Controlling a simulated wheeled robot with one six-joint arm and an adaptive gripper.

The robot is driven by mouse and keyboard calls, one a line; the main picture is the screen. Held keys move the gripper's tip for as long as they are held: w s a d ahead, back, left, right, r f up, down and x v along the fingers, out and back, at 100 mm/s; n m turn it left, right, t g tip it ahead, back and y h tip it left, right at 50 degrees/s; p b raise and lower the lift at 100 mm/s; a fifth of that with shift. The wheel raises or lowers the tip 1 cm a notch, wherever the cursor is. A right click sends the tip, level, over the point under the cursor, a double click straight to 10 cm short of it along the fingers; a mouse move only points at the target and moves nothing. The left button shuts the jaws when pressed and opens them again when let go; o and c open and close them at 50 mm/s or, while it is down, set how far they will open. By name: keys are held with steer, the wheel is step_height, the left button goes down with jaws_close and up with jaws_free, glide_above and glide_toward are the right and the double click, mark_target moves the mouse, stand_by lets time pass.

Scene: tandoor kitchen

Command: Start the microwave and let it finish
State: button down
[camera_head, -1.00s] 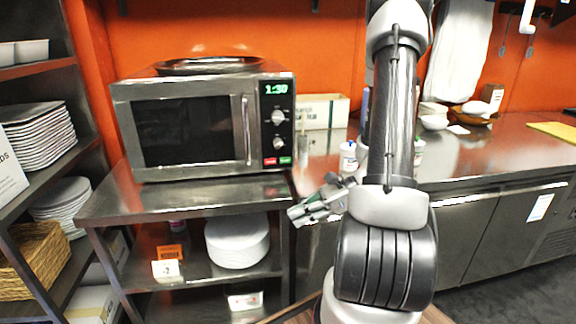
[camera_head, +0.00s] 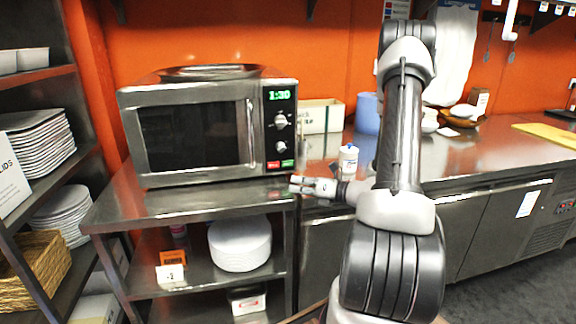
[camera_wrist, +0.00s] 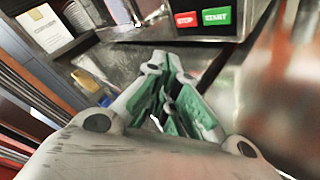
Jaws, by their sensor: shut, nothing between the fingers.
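The microwave (camera_head: 195,135) stands on a steel shelf unit at left, its door shut. Its display (camera_head: 279,95) reads 1:30 in green, with two dark-and-silver knobs below. Under the knobs are a red STOP button (camera_head: 273,165) and a green START button (camera_head: 288,163); in the wrist view STOP (camera_wrist: 187,19) and START (camera_wrist: 216,16) are readable at the top. My gripper (camera_head: 297,184) is shut and empty. It is just below and in front of the buttons, pointing left in the head view, apart from the panel. In the wrist view my gripper (camera_wrist: 171,70) shows its green-padded fingers together, below the buttons.
A white-lidded container (camera_head: 348,160) stands on the counter to the right of my gripper. White plates (camera_head: 240,244) are stacked on the lower shelf. A rack with plates (camera_head: 36,142) stands at far left.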

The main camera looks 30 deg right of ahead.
mark_target(288, 164)
steer(key=shift+w+d, duration=0.4)
steer(key=shift+w, duration=0.95)
steer(key=shift+w+d, duration=0.35)
steer(key=shift+w, duration=1.05)
steer(key=shift+w+d, duration=0.4)
steer(key=shift+w, duration=0.95)
steer(key=shift+w, duration=0.15)
steer(key=shift+w+d, duration=0.1)
steer(key=shift+w, duration=0.15)
